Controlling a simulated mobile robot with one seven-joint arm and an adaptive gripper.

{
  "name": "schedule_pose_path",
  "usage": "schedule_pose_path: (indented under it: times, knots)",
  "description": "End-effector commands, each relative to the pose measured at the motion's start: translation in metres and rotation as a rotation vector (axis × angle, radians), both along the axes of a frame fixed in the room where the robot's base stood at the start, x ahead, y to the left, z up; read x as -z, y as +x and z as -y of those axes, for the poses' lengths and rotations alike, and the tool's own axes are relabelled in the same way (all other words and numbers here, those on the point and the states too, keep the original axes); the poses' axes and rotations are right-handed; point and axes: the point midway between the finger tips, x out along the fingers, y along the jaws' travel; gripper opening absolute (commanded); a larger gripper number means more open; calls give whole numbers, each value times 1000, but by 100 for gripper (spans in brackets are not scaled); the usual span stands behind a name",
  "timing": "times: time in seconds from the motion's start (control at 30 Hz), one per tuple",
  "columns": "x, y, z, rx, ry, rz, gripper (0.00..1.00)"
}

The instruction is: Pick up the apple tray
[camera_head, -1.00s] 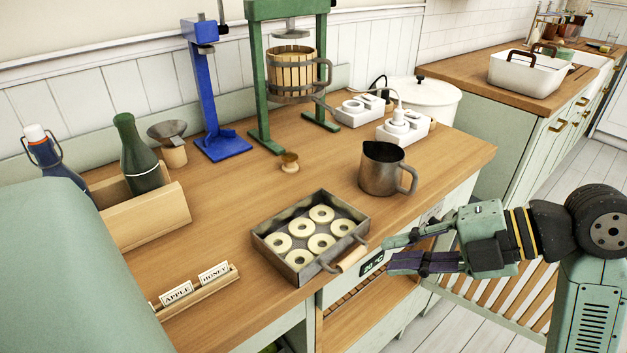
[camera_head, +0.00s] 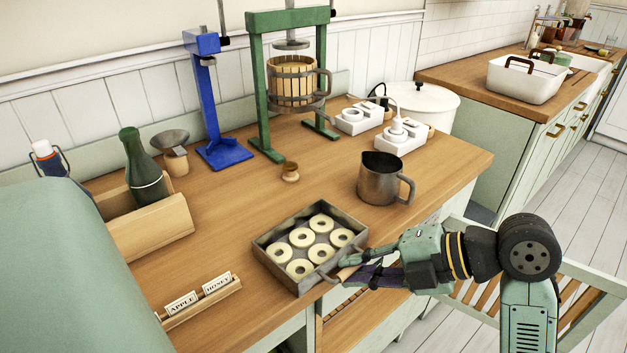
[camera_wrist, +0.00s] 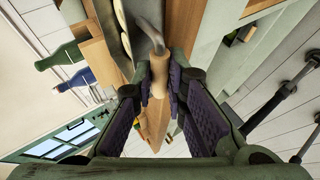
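The apple tray (camera_head: 303,289) is a grey metal pan holding several pale apple rings (camera_head: 302,237), flat on the wooden counter near its front edge. Its handle, with a light wooden grip (camera_wrist: 159,80), sticks out over the edge toward my gripper. My gripper (camera_head: 352,272) is at this handle. In the wrist view the wooden grip lies between the two purple-padded fingers (camera_wrist: 160,92), which stand apart on either side of it. They look open, with small gaps beside the grip.
A metal pitcher (camera_head: 380,180) stands behind and right of the tray. Label cards in a wooden holder (camera_head: 203,303) lie to the left. A green press (camera_head: 258,90) and blue stand (camera_head: 208,100) are farther back.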

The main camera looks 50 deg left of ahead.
Motion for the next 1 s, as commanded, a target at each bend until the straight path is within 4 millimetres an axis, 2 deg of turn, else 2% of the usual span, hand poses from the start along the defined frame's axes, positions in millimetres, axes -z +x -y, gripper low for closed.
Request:
schedule_pose_path:
  times: [0.13, 0.73, 1.0]
  knots:
    - [0, 0, 0, 0, 0, 0, 0]
    - [-1, 0, 0, 0, 0, 0, 0]
    - [-18, 0, 0, -1, 1, 4, 0]
